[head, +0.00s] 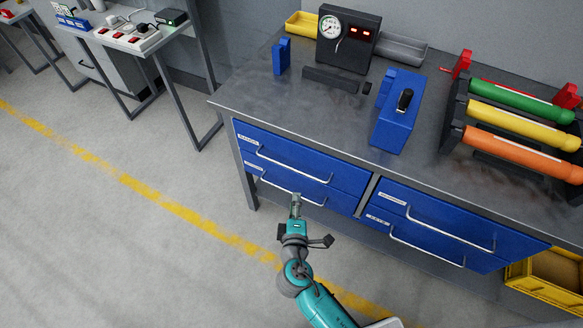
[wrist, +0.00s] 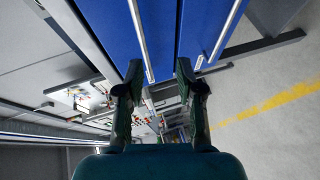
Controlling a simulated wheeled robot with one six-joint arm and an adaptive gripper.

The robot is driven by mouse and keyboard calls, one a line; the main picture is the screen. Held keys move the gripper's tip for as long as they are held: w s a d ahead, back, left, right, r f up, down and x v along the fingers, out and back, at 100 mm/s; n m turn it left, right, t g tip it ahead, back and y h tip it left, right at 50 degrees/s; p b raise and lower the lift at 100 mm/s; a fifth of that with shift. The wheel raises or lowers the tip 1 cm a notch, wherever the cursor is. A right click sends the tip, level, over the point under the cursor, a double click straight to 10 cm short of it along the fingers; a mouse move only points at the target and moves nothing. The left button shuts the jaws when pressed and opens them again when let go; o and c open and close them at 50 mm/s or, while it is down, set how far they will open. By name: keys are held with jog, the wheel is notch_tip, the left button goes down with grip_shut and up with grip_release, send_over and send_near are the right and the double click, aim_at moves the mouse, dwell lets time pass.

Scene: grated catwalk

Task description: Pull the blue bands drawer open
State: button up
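Blue drawers with pale bar handles sit under the grey workbench. The left stack has an upper drawer (head: 345,176) and a lower drawer (head: 334,205). The labels are too small to read, so I cannot tell which is the bands drawer. All drawer fronts look shut. My gripper (head: 296,199) is at the left stack, overlapping the lower handle (head: 275,186) in the head view. In the wrist view my gripper (wrist: 160,68) is open and empty. One drawer handle (wrist: 138,35) runs down near its left finger; another handle (wrist: 224,32) lies to the right. Contact is unclear.
The right stack has two more blue drawers (head: 437,225). A yellow crate (head: 552,278) stands at the lower right. The bench top (head: 270,97) carries a gauge box (head: 347,38), a blue switch box (head: 397,125) and coloured rollers (head: 522,115). The floor in front is clear.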

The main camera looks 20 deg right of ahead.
aim_at(291, 168)
jog(key=shift+h, duration=0.5)
jog(key=w+d, duration=0.1)
jog(key=w, duration=0.3)
jog(key=w+d, duration=0.1)
jog(key=w, duration=0.7)
jog(key=shift+w+d, duration=0.35)
jog(key=shift+d, duration=0.05)
jog(key=shift+c, duration=0.3)
grip_shut()
